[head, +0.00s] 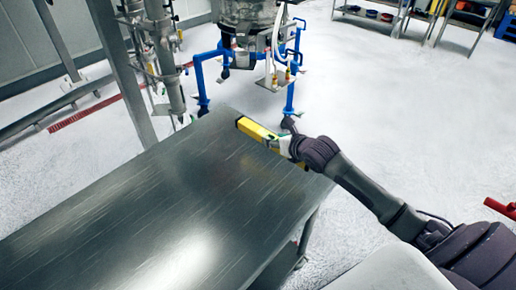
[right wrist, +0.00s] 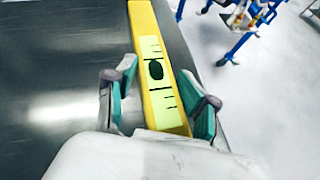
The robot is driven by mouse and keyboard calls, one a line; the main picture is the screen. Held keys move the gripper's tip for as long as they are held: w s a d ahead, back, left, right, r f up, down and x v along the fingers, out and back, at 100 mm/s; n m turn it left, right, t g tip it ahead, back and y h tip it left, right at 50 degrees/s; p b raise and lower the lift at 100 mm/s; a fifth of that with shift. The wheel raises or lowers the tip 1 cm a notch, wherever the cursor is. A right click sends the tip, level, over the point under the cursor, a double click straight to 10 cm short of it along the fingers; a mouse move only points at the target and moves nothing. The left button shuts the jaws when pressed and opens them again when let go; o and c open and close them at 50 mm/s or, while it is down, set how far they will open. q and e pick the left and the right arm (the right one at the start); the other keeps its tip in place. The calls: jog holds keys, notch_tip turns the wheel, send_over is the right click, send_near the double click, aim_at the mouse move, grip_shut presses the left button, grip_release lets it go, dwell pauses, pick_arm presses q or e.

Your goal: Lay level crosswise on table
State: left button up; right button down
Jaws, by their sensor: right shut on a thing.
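The yellow level (head: 258,131) is at the far right end of the metal table (head: 150,195) in the head view. My right gripper (head: 293,148) is shut on the level near its right part. In the right wrist view the level (right wrist: 143,22) runs up the picture between the two teal-padded fingers of the gripper (right wrist: 160,108), its pale face with dark markings toward the camera. The table (right wrist: 60,60) lies behind it. I cannot tell whether the level touches the tabletop. My left gripper is not in view.
A blue-legged frame (head: 203,80) with a metal vessel (head: 250,20) stands on the floor beyond the table. A grey post (head: 122,70) rises beside the table's far left edge. The tabletop is otherwise bare. Shelves (head: 370,18) stand at the back right.

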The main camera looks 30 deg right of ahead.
aim_at(261, 142)
jog(key=w+a+f, duration=0.2)
jog(key=w, duration=0.2)
jog(key=shift+w+a+f+p, duration=0.2)
jog(key=shift+a+f+p, duration=0.15)
jog(key=shift+a+f, duration=0.05)
notch_tip(261, 142, down, 4)
jog(key=shift+r+p, duration=0.1)
jog(key=shift+p, duration=0.4)
jog(key=shift+f, duration=0.2)
jog(key=shift+f, duration=0.1)
jog(key=shift+c, duration=1.7)
grip_release()
jog(key=b+v, duration=0.1)
jog(key=v, duration=1.1)
